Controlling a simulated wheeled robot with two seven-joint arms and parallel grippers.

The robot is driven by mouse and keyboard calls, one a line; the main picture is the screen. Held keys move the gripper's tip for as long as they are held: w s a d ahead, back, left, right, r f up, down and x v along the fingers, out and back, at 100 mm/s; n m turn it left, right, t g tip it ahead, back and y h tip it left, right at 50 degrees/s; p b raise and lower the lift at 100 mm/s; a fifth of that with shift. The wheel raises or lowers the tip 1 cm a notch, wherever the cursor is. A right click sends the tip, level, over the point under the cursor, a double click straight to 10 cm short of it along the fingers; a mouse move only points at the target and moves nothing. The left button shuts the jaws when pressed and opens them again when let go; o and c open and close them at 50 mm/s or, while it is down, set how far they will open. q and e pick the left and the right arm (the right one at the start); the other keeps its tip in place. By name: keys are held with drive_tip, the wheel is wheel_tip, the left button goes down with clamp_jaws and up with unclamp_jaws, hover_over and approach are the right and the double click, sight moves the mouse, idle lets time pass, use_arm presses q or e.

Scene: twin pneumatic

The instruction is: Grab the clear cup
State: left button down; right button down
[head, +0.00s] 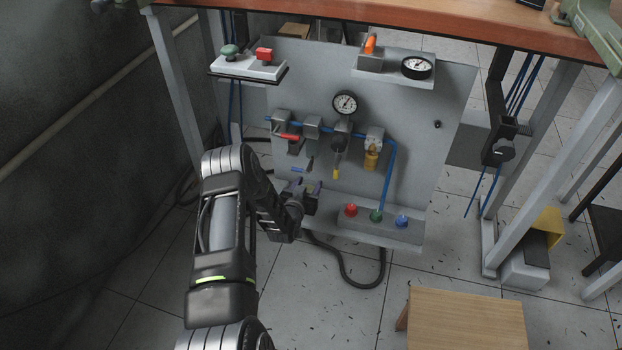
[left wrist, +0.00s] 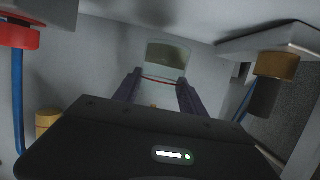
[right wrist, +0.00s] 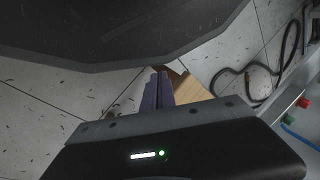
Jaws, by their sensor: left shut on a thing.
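The clear cup (left wrist: 165,60) is a see-through bowl with a thin red ring, in the left wrist view. My left gripper (left wrist: 158,95) has its two dark purple fingers on either side of the cup's near end and is shut on it. In the head view my left gripper (head: 308,190) is at the lower left of the grey panel, below the red-handled valve (head: 289,137); I cannot make out the cup clearly there. My right gripper (right wrist: 158,90) shows only in the right wrist view, its fingers together and empty, over the floor.
The grey panel (head: 440,110) carries gauges, a blue air line, a brass-coloured part (head: 371,158) and a box with red, green and blue buttons (head: 376,216). A black hose (head: 350,284) hangs below. A wooden stool (head: 466,320) stands at front right. A wall is left.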

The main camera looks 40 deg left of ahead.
use_arm(q)
drive_tip(key=s+d+p, duration=0.1)
drive_tip(key=s+d, duration=0.1)
drive_tip(key=s, duration=0.5)
drive_tip(key=s+d+p, duration=0.1)
drive_tip(key=s+d, duration=0.2)
drive_tip(key=s, duration=0.4)
drive_tip(key=shift+s+p, duration=0.15)
drive_tip(key=shift+p, duration=0.15)
drive_tip(key=shift+r, duration=0.1)
